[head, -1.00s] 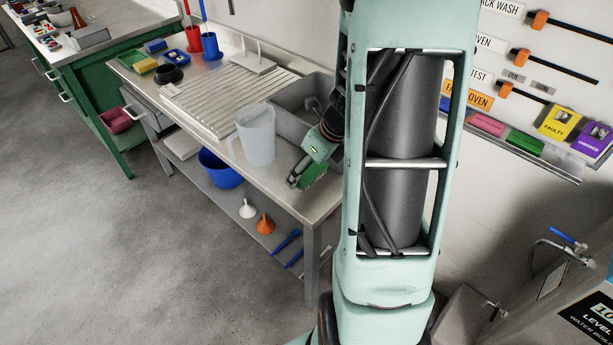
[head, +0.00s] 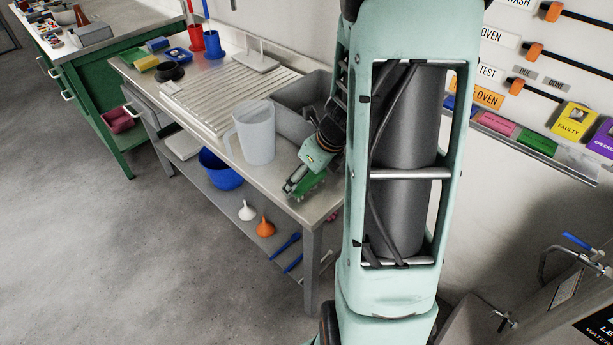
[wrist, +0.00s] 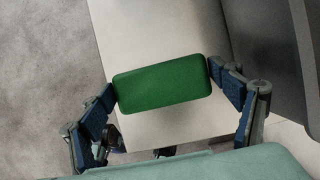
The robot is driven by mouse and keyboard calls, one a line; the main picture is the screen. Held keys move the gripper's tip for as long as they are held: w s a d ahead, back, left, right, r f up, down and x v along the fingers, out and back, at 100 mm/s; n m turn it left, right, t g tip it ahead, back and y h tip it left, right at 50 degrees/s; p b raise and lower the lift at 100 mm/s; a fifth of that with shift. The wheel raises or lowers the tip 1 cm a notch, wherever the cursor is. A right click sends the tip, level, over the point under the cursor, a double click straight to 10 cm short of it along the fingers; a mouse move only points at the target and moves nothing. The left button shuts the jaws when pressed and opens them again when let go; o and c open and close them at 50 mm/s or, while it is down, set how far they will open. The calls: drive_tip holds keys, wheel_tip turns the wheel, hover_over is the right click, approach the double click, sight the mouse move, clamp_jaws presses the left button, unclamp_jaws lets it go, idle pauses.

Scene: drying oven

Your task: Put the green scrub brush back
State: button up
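The green scrub brush shows as a green block (wrist: 162,84) in the wrist view, lying across the space between my fingertips. My gripper (wrist: 162,80) has a fingertip against or very close to each short end, and it appears closed on the brush. In the head view my gripper (head: 296,186) points down at the front right of the steel bench (head: 235,165), with the green brush (head: 312,186) at its fingers. I cannot tell whether the brush touches the bench top. Its underside is hidden.
A clear jug (head: 254,133) stands left of my gripper, and the grey sink (head: 292,120) lies behind. A ribbed drainer (head: 205,95), red cup (head: 196,40), blue cup (head: 213,45) and sponges (head: 147,63) are farther left. A blue bowl (head: 220,170) and funnels sit on the lower shelf.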

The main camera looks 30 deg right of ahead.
drive_tip(key=shift+o, duration=1.1)
drive_tip(key=shift+r, duration=0.1)
drive_tip(key=p+v, duration=0.4)
drive_tip(key=v, duration=0.8)
drive_tip(key=shift+w+r, duration=0.1)
